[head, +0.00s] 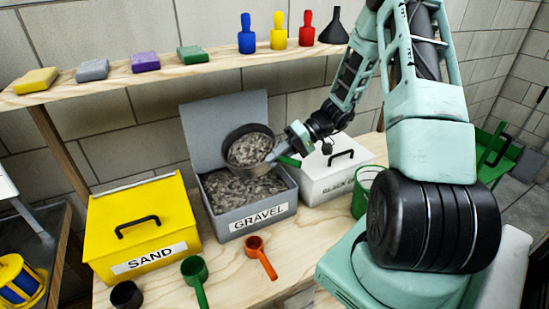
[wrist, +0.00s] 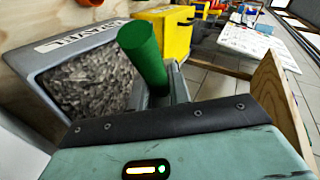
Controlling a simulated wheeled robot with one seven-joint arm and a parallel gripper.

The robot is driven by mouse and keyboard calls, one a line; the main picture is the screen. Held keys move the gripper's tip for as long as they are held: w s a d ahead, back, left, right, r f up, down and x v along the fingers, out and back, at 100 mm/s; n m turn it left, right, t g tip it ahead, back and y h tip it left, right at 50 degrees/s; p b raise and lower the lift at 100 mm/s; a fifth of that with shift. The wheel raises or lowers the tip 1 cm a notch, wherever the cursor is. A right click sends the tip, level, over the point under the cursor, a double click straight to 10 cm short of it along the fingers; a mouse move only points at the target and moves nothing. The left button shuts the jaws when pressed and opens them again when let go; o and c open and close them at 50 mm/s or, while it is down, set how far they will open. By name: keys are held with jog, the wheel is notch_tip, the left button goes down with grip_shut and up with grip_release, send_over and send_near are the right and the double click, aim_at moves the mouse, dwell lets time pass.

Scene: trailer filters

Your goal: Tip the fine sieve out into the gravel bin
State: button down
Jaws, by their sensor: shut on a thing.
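My gripper (head: 278,152) is shut on the green handle (head: 289,161) of the fine sieve, a round pan with a dark rim (head: 229,136). The handle also shows upright between the fingers in the wrist view (wrist: 145,62). The sieve is above the grey gravel bin, tilted toward the head camera, and grey gravel (head: 250,150) shows inside it. The gravel bin (head: 259,220) has its lid (head: 205,118) open against the back and holds gravel. The bin's labelled rim also shows in the wrist view (wrist: 80,40). The sieve's underside is hidden.
A shut yellow sand bin (head: 150,210) stands left and a shut white bin (head: 335,178) stands right. An orange scoop (head: 262,258), a green scoop (head: 195,275) and a black cup (head: 126,295) lie in front. A shelf (head: 170,68) with sponges and bottles runs above.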

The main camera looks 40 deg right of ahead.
jog(key=shift+d+r+n+h, duration=0.25)
jog(key=shift+r+n+h, duration=0.1)
jog(key=shift+h, duration=0.25)
jog(key=h, duration=0.1)
jog(key=r+h+p, duration=0.1)
jog(key=shift+w+d+r+n+h, duration=0.1)
jog(key=shift+d+r+n+h, duration=0.1)
jog(key=shift+r+n+h, duration=0.15)
jog(key=r+h+b, duration=0.1)
jog(key=h+b, duration=0.1)
jog(key=r+n+t+h+b, duration=0.1)
jog(key=h+b, duration=0.1)
jog(key=a+r+n+h+b, duration=0.1)
jog(key=h+b, duration=0.1)
jog(key=shift+r, duration=0.2)
jog(key=shift+s+a+r+n+t+h, duration=0.25)
jog(key=shift+a+r+t+h, duration=0.25)
jog(key=shift+h, duration=0.5)
jog(key=shift+s+a+r+n+t+h, duration=0.3)
jog(key=shift+a+r+h, duration=0.4)
jog(key=shift+h, duration=0.25)
jog(key=shift+w, duration=0.1)
